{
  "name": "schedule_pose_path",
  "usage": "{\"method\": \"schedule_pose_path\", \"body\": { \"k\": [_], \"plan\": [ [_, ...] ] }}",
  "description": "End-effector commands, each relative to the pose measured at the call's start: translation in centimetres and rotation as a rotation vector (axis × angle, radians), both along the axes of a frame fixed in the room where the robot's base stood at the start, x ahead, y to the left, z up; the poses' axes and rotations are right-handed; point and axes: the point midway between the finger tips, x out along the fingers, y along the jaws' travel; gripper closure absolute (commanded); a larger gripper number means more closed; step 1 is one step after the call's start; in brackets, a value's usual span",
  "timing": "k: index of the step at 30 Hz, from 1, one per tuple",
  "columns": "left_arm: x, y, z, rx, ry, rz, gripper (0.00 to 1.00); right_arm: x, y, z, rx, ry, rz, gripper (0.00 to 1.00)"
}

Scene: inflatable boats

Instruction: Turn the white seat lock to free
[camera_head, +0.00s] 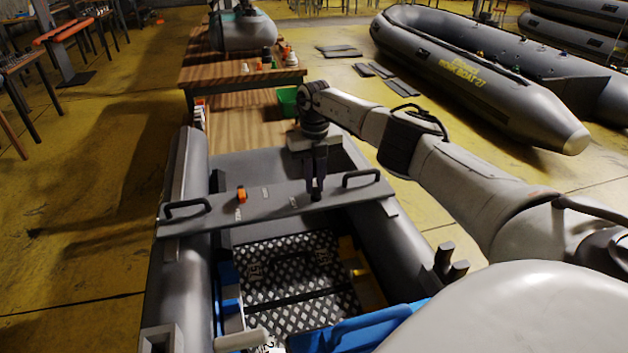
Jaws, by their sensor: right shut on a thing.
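The grey seat board (280,203) lies across the inflatable boat, with a black handle near each end. My right gripper (316,194) points down at the seat, right of its middle. It is shut on a small seat lock there, which the fingers mostly hide, so its colour and turned position cannot be told. An orange lock knob (241,195) stands on the seat to the left, apart from the gripper. Small pale labels lie on the seat near the orange knob. My left gripper is not in view.
Grey boat tubes (180,270) flank the seat. A metal tread floor (290,270) lies in front of it. A wooden table (240,75) with small items and a green bin (287,101) stand behind. Another grey boat (490,80) lies at the right back.

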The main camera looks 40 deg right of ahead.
Motion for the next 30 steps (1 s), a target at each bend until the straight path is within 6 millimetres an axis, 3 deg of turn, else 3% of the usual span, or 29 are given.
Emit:
{"method": "schedule_pose_path", "body": {
  "k": [21,22,25,30],
  "plan": [
    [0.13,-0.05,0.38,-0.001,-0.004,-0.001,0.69,-0.02,-0.17,0.08,-0.002,-0.001,-0.08,1.0],
    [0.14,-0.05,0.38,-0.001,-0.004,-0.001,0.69,-0.02,-0.17,0.08,-0.001,-0.002,-0.08,0.84],
    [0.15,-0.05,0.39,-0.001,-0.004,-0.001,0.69,-0.03,-0.15,0.07,0.0,-0.001,-0.08,0.68],
    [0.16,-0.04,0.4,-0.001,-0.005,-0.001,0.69,-0.03,-0.12,0.04,0.0,-0.001,-0.078,0.67]
  ]
}}
